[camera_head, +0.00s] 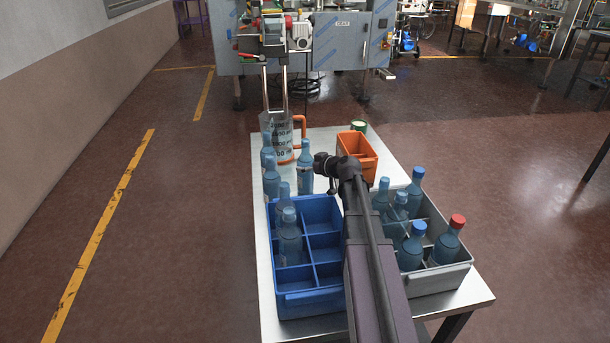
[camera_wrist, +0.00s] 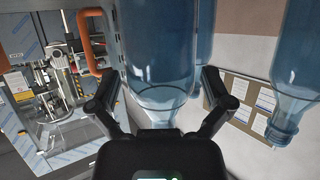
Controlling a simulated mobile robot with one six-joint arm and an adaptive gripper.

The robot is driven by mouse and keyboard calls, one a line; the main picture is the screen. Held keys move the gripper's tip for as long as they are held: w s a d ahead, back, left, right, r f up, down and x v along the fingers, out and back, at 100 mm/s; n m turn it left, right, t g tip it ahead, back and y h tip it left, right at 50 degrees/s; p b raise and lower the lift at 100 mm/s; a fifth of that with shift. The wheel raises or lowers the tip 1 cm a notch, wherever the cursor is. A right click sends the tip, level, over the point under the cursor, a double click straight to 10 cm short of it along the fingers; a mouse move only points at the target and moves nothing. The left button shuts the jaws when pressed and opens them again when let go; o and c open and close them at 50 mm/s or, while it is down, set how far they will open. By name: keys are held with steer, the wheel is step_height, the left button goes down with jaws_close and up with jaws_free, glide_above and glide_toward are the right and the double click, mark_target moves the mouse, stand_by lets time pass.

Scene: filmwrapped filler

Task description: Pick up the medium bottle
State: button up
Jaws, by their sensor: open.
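A blue bottle with a light blue cap (camera_head: 305,168) stands upright on the table behind the blue crate. My gripper (camera_head: 322,166) is just to its right. In the wrist view a blue bottle (camera_wrist: 160,50) fills the gap between the two open fingers of my gripper (camera_wrist: 157,88), and I cannot tell whether they touch it. Two similar bottles (camera_head: 271,178) stand to the left, in front of a clear measuring jug (camera_head: 277,128). Another bottle (camera_wrist: 290,75) shows at the right of the wrist view. Sizes are hard to compare, so I cannot tell which is the medium bottle.
The blue crate (camera_head: 320,302) holds bottles in its left compartments; others are empty. The grey crate (camera_head: 440,279) holds several bottles, one red-capped (camera_head: 448,240). An orange bin (camera_head: 359,150) stands behind my gripper. A machine (camera_head: 345,45) stands beyond the table (camera_head: 400,170).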

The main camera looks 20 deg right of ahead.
mark_target(306, 140)
steer(key=shift+w+a+f, duration=0.25)
steer(key=shift+w, duration=0.25)
steer(key=c, duration=1.1)
steer(key=shift+r, duration=0.2)
step_height(306, 140, up, 10)
steer(key=p, duration=1)
steer(key=shift+f, duration=0.15)
step_height(306, 140, up, 20)
steer(key=p, duration=1.9)
steer(key=shift+f+p, duration=0.15)
steer(key=shift+p, duration=0.15)
stand_by(1.7)
